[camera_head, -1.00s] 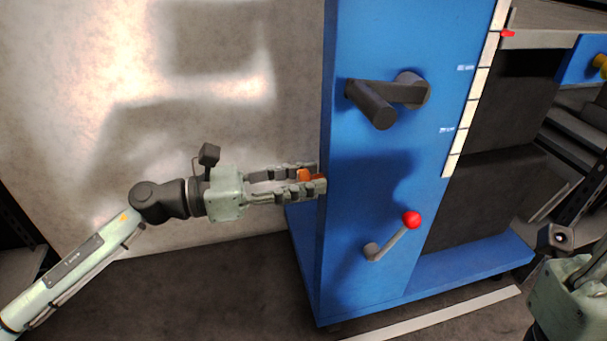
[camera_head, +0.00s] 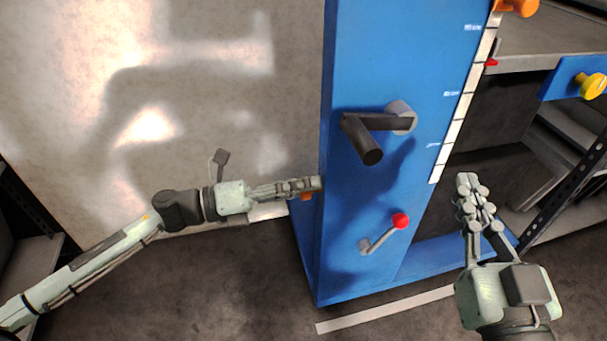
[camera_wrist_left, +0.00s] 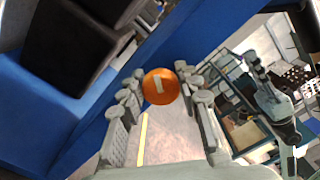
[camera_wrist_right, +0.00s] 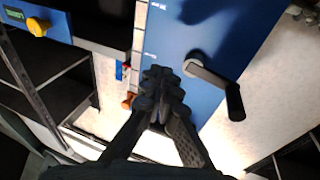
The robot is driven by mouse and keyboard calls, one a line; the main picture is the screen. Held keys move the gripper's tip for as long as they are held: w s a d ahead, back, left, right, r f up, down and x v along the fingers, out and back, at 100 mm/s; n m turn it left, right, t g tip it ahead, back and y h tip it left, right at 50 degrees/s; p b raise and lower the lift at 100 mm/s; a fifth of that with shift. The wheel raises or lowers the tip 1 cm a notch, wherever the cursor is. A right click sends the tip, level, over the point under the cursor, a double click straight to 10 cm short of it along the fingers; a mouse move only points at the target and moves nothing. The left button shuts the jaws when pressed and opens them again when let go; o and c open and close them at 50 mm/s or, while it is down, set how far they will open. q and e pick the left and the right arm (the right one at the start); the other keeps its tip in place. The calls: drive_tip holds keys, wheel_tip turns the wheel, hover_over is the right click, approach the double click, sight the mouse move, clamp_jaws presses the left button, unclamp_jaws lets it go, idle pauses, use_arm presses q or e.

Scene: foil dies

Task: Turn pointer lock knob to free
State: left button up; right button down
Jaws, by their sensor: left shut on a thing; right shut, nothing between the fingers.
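An orange round knob (camera_head: 306,196) sits on the left side face of the blue cabinet (camera_head: 345,220). My left gripper (camera_head: 312,186) is shut on it, its fingers seen nearly edge-on and hiding most of it. In the left wrist view the orange knob (camera_wrist_left: 160,88), with a pale mark on its face, sits between the fingers. A red pointer (camera_head: 491,63) stands at the white scale (camera_head: 455,128) on the cabinet's front edge. My right gripper (camera_head: 468,185) is shut and empty, in front of the cabinet's lower right.
A dark crank handle (camera_head: 368,140) and a red-balled lever (camera_head: 400,221) stick out from the cabinet front. Another orange knob (camera_head: 517,6) shows at the top right. A yellow knob (camera_head: 592,86) is on a blue plate at right. Open floor lies at front left.

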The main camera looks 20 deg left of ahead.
use_arm(q)
drive_tip(key=shift+r+n+p, duration=0.2)
drive_tip(key=shift+n+p, duration=0.45)
drive_tip(key=shift+n, duration=0.05)
drive_tip(key=shift+n+p, duration=0.7)
drive_tip(key=shift+n, duration=0.1)
use_arm(e)
drive_tip(key=s+d+f+g+h, duration=0.1)
drive_tip(key=d+f+g+h, duration=0.55)
drive_tip(key=f, duration=0.65)
use_arm(q)
drive_tip(key=shift+f+n+p, duration=0.1)
drive_tip(key=shift+n+p, duration=0.7)
drive_tip(key=shift+n, duration=0.2)
drive_tip(key=shift+f+n+p, duration=0.15)
drive_tip(key=shift+n+p, duration=0.55)
drive_tip(key=shift+n, duration=0.2)
use_arm(e)
drive_tip(key=s+d+f+m+g+h, duration=0.2)
drive_tip(key=s+d+f+g, duration=0.6)
drive_tip(key=s+d, duration=0.4)
drive_tip(key=shift+s+d+f+g, duration=0.2)
drive_tip(key=shift+s+f+g, duration=0.15)
drive_tip(key=shift+g, duration=0.1)
use_arm(q)
drive_tip(key=o, duration=1.1)
